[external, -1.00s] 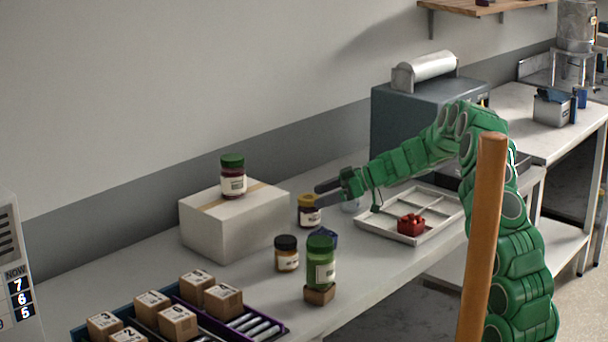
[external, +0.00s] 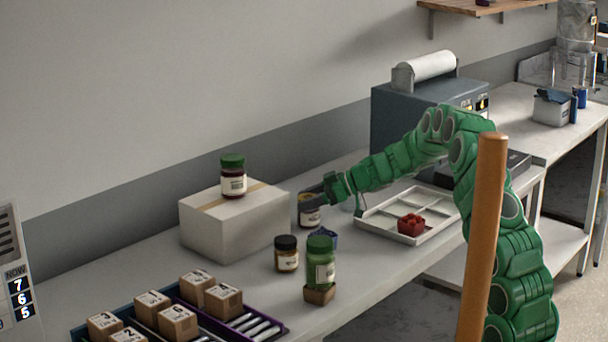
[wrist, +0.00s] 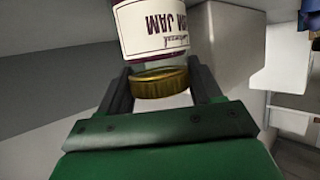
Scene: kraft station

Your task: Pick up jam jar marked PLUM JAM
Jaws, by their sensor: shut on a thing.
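A small jar (external: 309,217) with a gold lid and dark contents stands on the bench just right of the cardboard box. In the wrist view the jar (wrist: 153,28) appears upside down, and its white label shows "M JAM" in purple letters; the start of the line is hard to read. My gripper (external: 314,196) is at the jar's top from the right. In the wrist view my gripper (wrist: 160,82) has a finger on each side of the gold lid and is shut on the jar. Its fingers partly cover the lid in the external view.
A green-lidded jar (external: 233,179) stands on the cardboard box (external: 215,228). A black-lidded amber jar (external: 287,256) and a green-lidded jar (external: 320,265) on a wooden block stand in front. A white tray (external: 378,228) holding a red block (external: 411,223) lies to the right.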

